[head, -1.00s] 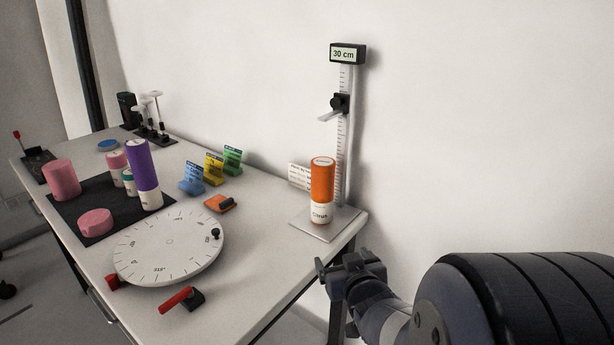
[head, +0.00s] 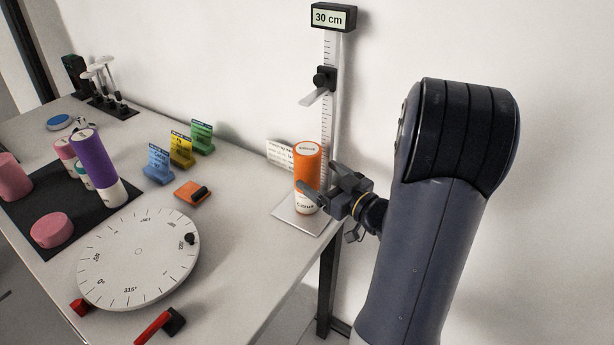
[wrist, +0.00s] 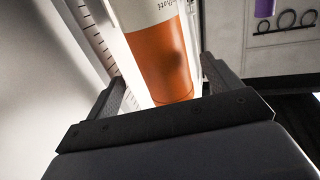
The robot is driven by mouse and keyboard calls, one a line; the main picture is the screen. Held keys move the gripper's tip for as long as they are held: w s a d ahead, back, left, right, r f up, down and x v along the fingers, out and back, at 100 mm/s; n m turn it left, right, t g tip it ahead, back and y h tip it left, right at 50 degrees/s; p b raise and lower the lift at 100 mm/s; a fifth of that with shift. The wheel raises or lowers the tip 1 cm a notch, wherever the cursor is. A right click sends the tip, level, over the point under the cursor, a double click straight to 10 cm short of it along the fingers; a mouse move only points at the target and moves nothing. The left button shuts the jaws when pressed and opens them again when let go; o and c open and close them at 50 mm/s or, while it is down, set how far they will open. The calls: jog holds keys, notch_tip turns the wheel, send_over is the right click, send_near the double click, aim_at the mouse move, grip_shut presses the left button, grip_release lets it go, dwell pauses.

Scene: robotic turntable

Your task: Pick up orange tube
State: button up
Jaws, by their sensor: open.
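The orange tube (head: 307,165), with a white lower label band, stands upright on the plate (head: 300,218) of the height gauge. My gripper (head: 318,190) is at the tube's right side in the head view and overlaps its lower right part. In the wrist view the orange tube (wrist: 163,62) lies between the two fingers of my gripper (wrist: 160,85), which are open with a gap on the left side. I cannot tell whether the right finger touches the tube.
The height gauge (head: 328,110) with a "30 cm" display rises right behind the tube. A white turntable dial (head: 138,262) is at the front left. Small blue, yellow and green card holders (head: 181,151) stand behind an orange block (head: 190,192). A purple tube (head: 93,160) stands farther left.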

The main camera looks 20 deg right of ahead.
jog(key=shift+f+p+x, duration=0.15)
jog(key=shift+p+x, duration=0.1)
jog(key=shift+x, duration=0.9)
jog(key=shift+f+p+x, duration=0.2)
jog(key=shift+x, duration=0.9)
jog(key=shift+f+p+x, duration=0.15)
jog(key=shift+p+x, duration=0.1)
jog(key=shift+x, duration=0.9)
jog(key=shift+a, duration=0.15)
jog(key=shift+s, duration=0.1)
jog(key=c, duration=1.2)
